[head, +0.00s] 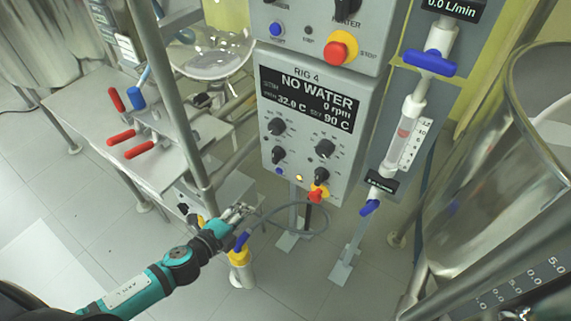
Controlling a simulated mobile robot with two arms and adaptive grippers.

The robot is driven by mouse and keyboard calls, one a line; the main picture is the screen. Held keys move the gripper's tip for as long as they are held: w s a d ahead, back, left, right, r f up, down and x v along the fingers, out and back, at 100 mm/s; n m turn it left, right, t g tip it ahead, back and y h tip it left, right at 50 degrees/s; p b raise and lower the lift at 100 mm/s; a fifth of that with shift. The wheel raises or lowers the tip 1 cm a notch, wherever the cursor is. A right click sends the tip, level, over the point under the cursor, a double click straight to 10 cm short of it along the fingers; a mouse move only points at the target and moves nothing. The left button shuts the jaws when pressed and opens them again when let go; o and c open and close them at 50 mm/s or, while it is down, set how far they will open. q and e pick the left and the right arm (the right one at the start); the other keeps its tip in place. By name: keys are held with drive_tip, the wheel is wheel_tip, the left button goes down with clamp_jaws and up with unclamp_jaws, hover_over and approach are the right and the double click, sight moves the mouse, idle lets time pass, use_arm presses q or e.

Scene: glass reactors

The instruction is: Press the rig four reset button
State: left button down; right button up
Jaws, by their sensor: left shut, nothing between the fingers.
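The rig 4 control box (312,122) hangs at the centre of the head view. Its screen (308,98) reads "NO WATER", 0 rpm, 32.0 C and set 90 C. A small blue button (278,170) sits at the box's lower left; its label is too small to read. My left gripper (243,210) is shut and empty. In the picture it is below and left of the blue button, apart from the box. My right gripper is not in view.
A metal post (180,110) stands left of the box. A grey hose (312,234) loops below. A flowmeter (407,130) and a glass vessel (500,180) stand right.

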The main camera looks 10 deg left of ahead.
use_arm(q)
drive_tip(key=r, duration=0.2)
approach(284, 174)
drive_tip(key=shift+m, duration=0.3)
drive_tip(key=x, duration=0.4)
drive_tip(key=shift+w+f, duration=0.2)
drive_tip(key=shift+w, duration=0.05)
drive_tip(key=shift+w+d, duration=0.2)
drive_tip(key=shift+w, duration=0.3)
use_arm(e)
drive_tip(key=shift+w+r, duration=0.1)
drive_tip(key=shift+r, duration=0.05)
